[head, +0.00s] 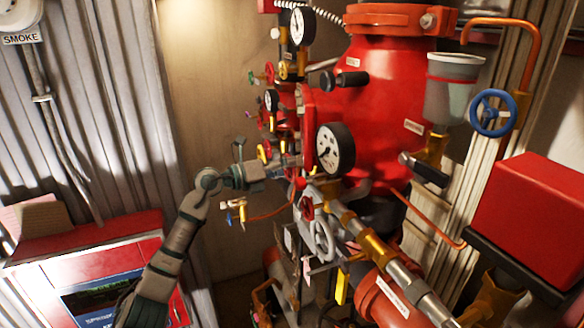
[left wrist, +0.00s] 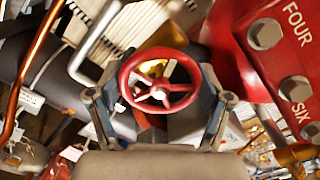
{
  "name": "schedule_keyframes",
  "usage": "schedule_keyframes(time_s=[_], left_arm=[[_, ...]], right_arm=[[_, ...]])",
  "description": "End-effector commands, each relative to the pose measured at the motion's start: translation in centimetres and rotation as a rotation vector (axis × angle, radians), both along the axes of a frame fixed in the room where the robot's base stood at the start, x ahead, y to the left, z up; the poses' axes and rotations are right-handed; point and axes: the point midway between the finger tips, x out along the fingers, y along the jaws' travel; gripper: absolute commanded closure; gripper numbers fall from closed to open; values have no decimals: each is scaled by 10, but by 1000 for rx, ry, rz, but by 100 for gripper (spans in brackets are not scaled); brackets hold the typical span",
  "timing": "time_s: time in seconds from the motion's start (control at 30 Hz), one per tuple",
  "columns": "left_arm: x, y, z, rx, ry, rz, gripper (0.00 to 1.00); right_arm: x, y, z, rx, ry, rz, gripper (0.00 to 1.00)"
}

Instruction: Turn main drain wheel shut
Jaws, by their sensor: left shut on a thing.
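A red spoked handwheel (left wrist: 160,94) sits between the two fingers of my left gripper (left wrist: 161,101) in the left wrist view. The fingers reach along its left and right sides, and the gripper is shut on it. In the head view my left arm comes up from the bottom left, and my left gripper (head: 287,166) is at the left side of the red riser (head: 385,110). The held wheel is mostly hidden there by the gripper and fittings. No label on the wheel can be read. My right gripper is in neither view.
A large gauge (head: 335,147) stands close right of the gripper. A red box (head: 535,215) juts out at right. A red cabinet (head: 95,265) stands lower left.

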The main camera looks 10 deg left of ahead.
Motion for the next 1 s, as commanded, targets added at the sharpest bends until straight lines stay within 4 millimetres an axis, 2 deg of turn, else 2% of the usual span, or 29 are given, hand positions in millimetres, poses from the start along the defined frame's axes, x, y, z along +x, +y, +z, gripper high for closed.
schedule_keyframes(time_s=[0.03, 1.0], left_arm=[[1, 0, -8, 34, -23, 0, 56], [-1, -2, -7, 547, -789, -9, 56]], right_arm=[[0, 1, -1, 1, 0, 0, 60], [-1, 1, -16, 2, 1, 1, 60]])
